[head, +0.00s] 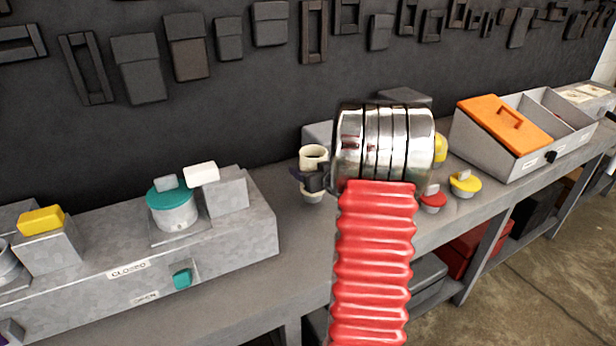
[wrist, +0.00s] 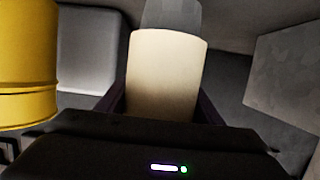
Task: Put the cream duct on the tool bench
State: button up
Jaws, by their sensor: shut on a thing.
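The cream duct (head: 313,158) is a short upright tube over the grey tool bench (head: 305,245), in the middle of the head view. My gripper (head: 312,179) is shut around its middle, with cream showing above and below the dark jaws. I cannot tell whether its lower end touches the bench top. In the wrist view the duct (wrist: 166,75) fills the space between the dark fingers (wrist: 163,108), with a grey shape beyond its far end. My red ribbed arm and its chrome joint hide part of the bench to the right of the duct.
A grey box with a teal-lidded pot (head: 172,208) stands on the bench at left. A red-knobbed piece (head: 433,199), a yellow-knobbed piece (head: 465,183) and a divided tray (head: 482,139) with an orange lid (head: 505,122) stand at right. Bench top in front of the duct is clear.

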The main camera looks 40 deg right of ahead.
jog(key=shift+f, duration=1.3)
jog(key=shift+f, duration=0.1)
jog(key=o, duration=1.2)
jog(key=shift+s, duration=0.15)
jog(key=v, duration=1.2)
